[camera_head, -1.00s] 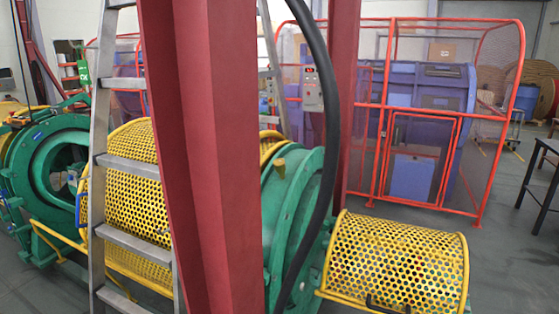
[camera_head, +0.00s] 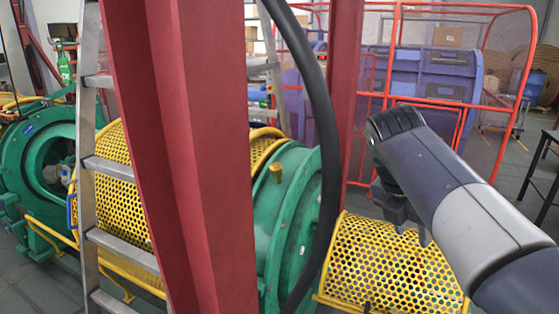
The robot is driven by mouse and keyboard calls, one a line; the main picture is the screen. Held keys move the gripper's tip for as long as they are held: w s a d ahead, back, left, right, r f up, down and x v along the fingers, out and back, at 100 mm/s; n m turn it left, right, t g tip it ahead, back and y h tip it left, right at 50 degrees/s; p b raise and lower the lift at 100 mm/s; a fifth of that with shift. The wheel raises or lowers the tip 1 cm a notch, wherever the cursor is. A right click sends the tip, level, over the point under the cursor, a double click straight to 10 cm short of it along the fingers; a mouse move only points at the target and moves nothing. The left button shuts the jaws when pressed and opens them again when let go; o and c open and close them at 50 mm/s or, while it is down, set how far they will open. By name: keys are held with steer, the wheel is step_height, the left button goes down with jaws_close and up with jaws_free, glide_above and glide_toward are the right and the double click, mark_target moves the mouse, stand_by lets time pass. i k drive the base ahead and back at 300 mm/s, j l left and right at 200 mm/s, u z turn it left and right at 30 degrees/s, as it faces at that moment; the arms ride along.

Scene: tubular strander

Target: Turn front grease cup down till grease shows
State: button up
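A small brass-yellow cup (camera_head: 277,171), which looks like the grease cup, stands upright on top of the green round housing (camera_head: 283,215), just right of the thick red column. No grease can be made out on it at this size. My arm reaches in from the lower right. My gripper (camera_head: 405,212) is the dark part hanging below the wrist, above the right yellow perforated guard. It is well to the right of the cup and apart from it. Its fingers are too dark and small to tell open from shut.
The red column (camera_head: 195,150) and a thick black hose (camera_head: 325,150) stand left and right of the cup. An aluminium ladder (camera_head: 105,165) stands at left. Yellow perforated guards (camera_head: 385,268) flank the housing. A red mesh cage (camera_head: 455,100) stands behind.

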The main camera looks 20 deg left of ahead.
mark_target(275, 169)
steer(key=i+j, duration=0.15)
steer(key=i, duration=0.35)
steer(key=i+j+u, duration=0.15)
steer(key=i, duration=0.35)
steer(key=i+j, duration=0.15)
steer(key=i, duration=0.4)
steer(key=i+u, duration=0.1)
steer(key=u, duration=1.25)
